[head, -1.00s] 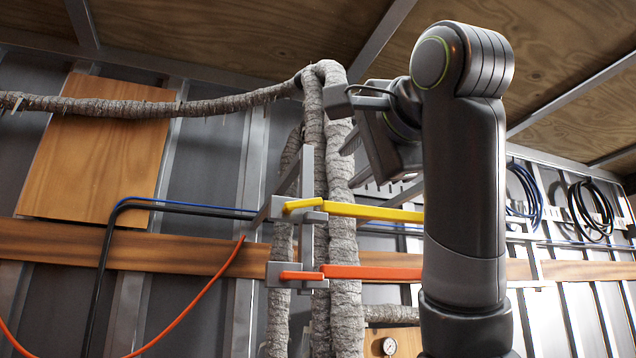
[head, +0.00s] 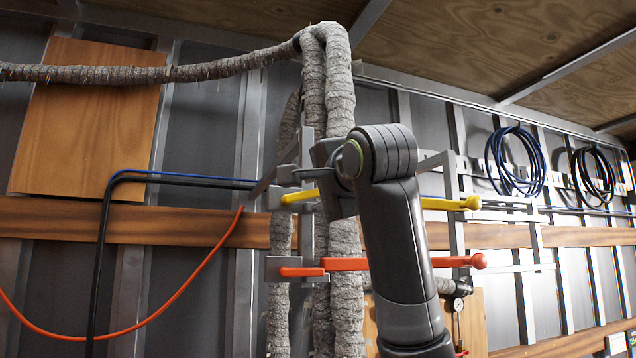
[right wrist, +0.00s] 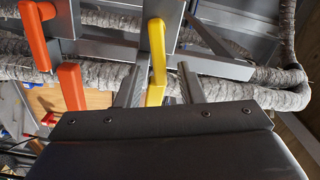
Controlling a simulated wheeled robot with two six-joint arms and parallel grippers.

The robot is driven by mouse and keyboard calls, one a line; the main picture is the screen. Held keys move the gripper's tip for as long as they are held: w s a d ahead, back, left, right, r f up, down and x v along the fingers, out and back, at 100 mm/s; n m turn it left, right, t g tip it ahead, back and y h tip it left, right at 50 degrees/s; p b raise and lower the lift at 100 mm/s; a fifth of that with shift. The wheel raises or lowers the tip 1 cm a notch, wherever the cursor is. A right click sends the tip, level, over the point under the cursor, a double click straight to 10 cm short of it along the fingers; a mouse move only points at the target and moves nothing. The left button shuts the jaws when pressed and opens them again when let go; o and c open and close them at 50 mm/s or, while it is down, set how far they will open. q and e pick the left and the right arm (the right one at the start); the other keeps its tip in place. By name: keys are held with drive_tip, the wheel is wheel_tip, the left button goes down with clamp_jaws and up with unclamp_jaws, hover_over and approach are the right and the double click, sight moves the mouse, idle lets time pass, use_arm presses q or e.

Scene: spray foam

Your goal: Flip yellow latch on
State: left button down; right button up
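The yellow latch (head: 452,203) is a long bar with a rounded end, lying roughly level across the grey bracket in the head view. My right gripper (right wrist: 160,78) is at the yellow latch; in the head view its body and arm cover the bar's middle. In the right wrist view the two fingers are apart, with the yellow latch (right wrist: 157,55) showing between them. I cannot tell whether either finger touches it. My left gripper is not in view.
An orange latch (head: 400,264) lies level just below, and shows in the right wrist view at left (right wrist: 71,86). Thick wrapped pipes (head: 344,285) run behind the latches. Coiled hoses (head: 516,162) hang on the wall at right.

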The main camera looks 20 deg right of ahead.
drive_tip(key=shift+c, duration=0.2)
clamp_jaws()
drive_tip(key=shift+f+m+b, duration=0.35)
drive_tip(key=shift+m+b, duration=0.45)
drive_tip(key=shift+b, duration=0.25)
drive_tip(key=shift+f+m+b, duration=0.35)
drive_tip(key=shift+m+b, duration=0.45)
drive_tip(key=shift+b, duration=0.2)
drive_tip(key=shift+o, duration=0.2)
unclamp_jaws()
drive_tip(key=shift+d+r, duration=0.1)
drive_tip(key=shift+s, duration=0.15)
